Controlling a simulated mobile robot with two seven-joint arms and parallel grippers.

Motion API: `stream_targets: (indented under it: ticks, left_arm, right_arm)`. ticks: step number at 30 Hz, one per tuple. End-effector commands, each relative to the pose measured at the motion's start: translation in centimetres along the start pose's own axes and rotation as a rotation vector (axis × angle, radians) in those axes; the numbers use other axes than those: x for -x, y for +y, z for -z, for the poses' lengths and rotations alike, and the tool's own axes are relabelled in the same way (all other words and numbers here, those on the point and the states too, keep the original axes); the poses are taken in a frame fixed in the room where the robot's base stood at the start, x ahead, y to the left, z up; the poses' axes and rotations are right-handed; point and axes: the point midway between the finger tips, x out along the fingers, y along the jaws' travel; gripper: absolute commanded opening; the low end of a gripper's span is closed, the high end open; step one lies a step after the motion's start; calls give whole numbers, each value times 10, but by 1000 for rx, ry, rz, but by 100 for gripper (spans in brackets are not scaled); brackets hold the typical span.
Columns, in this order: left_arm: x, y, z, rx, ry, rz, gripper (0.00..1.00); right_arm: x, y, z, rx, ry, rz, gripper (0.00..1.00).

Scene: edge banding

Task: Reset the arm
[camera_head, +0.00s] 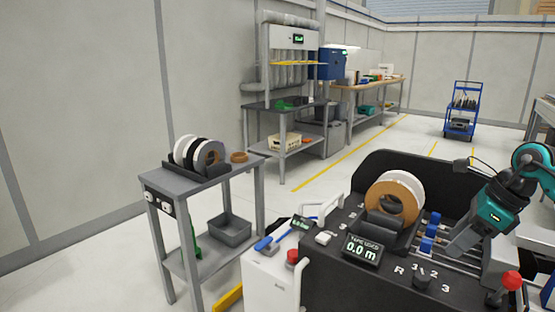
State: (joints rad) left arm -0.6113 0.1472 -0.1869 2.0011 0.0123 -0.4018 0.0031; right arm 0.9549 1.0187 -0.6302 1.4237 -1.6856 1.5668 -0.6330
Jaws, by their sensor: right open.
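My right arm comes in from the right edge, teal and black, bent at the elbow. My right gripper (462,242) points down and left over the right part of the black edge banding machine (335,255). It is open, and I see nothing held in it. A white and brown tape roll (396,196) stands upright in a holder on the machine, to the left of the gripper and apart from it. The machine's display (362,250) reads "TAPE USED 0.0 m". My left gripper is not in view.
A grey cart (150,178) at left holds several tape rolls (198,153) and, on its lower shelf, a grey bin (229,229). A blue trolley (463,108) stands far back. The floor between is clear.

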Motion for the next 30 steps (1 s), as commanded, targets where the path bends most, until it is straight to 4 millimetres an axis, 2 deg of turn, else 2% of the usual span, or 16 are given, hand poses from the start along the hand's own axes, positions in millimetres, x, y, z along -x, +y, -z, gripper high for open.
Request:
stream_targets:
  ticks: [1,5,9,13,15,17,20,23,26,30]
  left_arm:
    - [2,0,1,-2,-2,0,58]
    - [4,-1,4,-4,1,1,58]
    - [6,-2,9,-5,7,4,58]
    - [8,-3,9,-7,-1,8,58]
    - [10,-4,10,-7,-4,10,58]
    - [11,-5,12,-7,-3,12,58]
    - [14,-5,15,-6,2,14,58]
    - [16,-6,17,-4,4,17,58]
    - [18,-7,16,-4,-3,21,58]
    - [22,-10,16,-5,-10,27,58]
  right_arm:
    - [-23,19,-15,-2,-59,-64,51]
    - [-61,61,-51,-58,-233,-201,51]
    - [-93,118,-91,-210,-460,-403,51]
    - [-108,168,-124,-480,-687,-630,51]
    - [-110,187,-135,-677,-798,-750,51]
    - [-112,196,-140,-866,-880,-846,51]
    - [-117,202,-135,-1223,-988,-982,51]
    - [-130,201,-114,-1622,-1054,-1083,51]
    - [-153,204,-77,-2054,-1074,-1138,51]
    - [-191,225,-10,-2657,-1024,-1124,51]
